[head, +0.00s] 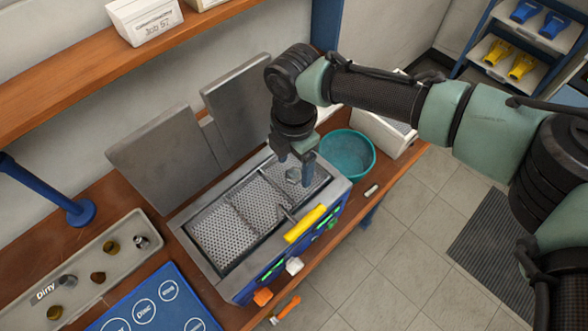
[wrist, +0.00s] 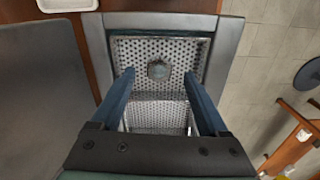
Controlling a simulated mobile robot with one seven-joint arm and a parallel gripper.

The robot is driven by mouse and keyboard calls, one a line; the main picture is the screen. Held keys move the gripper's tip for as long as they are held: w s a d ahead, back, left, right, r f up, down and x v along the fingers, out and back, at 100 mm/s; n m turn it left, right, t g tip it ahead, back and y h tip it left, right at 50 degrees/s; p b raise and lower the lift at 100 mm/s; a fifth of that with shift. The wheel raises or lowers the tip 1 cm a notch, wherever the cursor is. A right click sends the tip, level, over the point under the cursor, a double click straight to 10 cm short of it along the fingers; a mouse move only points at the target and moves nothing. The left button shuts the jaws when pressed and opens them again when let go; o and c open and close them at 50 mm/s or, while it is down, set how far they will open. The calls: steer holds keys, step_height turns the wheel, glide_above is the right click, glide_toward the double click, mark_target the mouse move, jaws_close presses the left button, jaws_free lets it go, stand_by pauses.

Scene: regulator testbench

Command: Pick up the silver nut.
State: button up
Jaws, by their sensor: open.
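The silver nut (wrist: 158,69) is a small grey piece lying on the perforated metal floor of the basket in the cleaner. In the head view the nut (head: 293,175) shows in the basket's far right compartment, partly behind a finger. My gripper (head: 294,168) is open and points down over this compartment. In the wrist view its two blue fingers lie left and right of the nut, with clear space on both sides. Nothing is held. The exact height of the fingertips above the nut cannot be told.
The cleaner's metal rim (head: 340,187) surrounds the basket, and a yellow handle (head: 305,224) stands at its front. Raised grey lids (head: 165,158) stand behind it. A teal bowl (head: 347,153) is close on the right. A grey tray (head: 97,270) marked "Dirty" holds several small parts at left.

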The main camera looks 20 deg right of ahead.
step_height(320, 180, down, 2)
steer(key=shift+f, duration=0.1)
jaws_close()
stand_by(0.4)
